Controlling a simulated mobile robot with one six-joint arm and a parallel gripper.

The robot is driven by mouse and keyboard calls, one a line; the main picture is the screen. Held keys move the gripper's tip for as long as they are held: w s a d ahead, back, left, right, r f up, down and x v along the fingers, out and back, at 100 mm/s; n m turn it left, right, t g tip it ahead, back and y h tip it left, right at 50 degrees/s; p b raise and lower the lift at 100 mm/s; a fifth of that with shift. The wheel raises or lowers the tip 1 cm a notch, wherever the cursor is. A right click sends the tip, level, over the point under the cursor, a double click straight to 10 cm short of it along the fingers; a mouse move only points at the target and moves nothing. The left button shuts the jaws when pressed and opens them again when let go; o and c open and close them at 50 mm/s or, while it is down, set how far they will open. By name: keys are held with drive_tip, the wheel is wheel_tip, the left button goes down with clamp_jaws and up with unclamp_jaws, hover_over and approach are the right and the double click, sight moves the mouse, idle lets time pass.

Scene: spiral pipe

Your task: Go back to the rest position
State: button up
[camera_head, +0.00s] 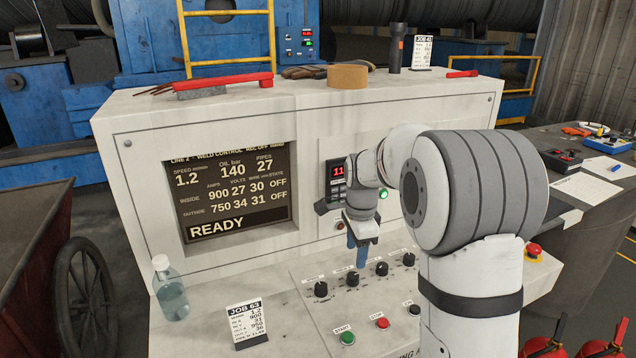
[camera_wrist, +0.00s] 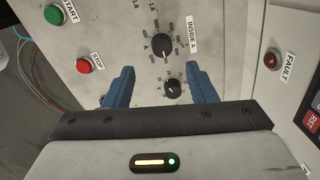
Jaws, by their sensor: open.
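My gripper (camera_head: 357,256) hangs fingers-down over the sloped knob panel of the white console in the head view. In the wrist view its two blue fingers (camera_wrist: 161,88) are spread apart with nothing between them. Below and between them are a black knob marked INSIDE A (camera_wrist: 163,47) and a smaller-looking black knob (camera_wrist: 172,89). I cannot tell whether the fingers touch the panel. My arm hides part of the console's right side in the head view.
The console screen (camera_head: 233,189) reads READY. A green START button (camera_head: 347,338) and a red STOP button (camera_head: 382,323) are on the panel. A bottle (camera_head: 170,287) and a JOB 63 card (camera_head: 246,325) stand on the left ledge. A red emergency button (camera_head: 533,251) is at right.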

drive_tip(key=s+r+n+t, duration=0.2)
drive_tip(key=s+n, duration=1.4)
drive_tip(key=s, duration=1.1)
drive_tip(key=shift+s+r, duration=0.25)
drive_tip(key=shift+r, duration=0.4)
drive_tip(key=shift+d, duration=0.1)
